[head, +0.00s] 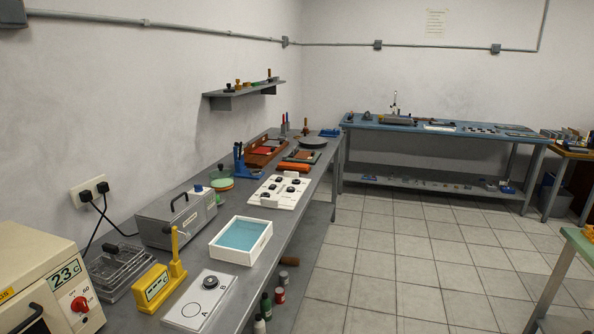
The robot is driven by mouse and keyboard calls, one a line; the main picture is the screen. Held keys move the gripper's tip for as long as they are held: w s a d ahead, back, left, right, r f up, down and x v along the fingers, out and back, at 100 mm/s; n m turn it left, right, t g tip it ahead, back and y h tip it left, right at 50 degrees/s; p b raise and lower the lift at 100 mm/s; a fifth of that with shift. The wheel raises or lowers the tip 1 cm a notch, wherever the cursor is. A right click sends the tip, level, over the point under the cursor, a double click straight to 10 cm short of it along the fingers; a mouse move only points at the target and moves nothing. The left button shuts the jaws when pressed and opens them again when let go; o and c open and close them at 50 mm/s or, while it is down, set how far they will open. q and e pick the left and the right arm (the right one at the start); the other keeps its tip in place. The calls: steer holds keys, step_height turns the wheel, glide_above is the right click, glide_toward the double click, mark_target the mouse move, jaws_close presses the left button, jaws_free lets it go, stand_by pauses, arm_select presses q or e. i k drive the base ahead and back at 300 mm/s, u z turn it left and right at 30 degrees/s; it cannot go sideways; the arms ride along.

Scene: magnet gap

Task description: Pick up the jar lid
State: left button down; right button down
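I cannot tell for certain which object is the jar lid. Round flat candidates are a dark grey disc (313,142) lying near the far end of the left bench, and a green round piece (222,184) beside the grey metal box. A small dark disc (210,282) sits on a white plate marked A and B (187,311) at the near end. Neither of my grippers shows in the head view, and nothing is seen being held.
The grey bench (280,237) runs along the left wall, crowded with a cream oven (30,285), a grey metal box (165,222), a white tray with blue inside (265,249) and a white panel with black knobs (255,193). Tiled floor (400,262) is open right of it. A blue table (470,141) stands behind.

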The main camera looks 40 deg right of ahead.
mark_target(221, 173)
steer(key=z, duration=1.9)
steer(key=i, duration=3.25)
steer(key=u, duration=2.55)
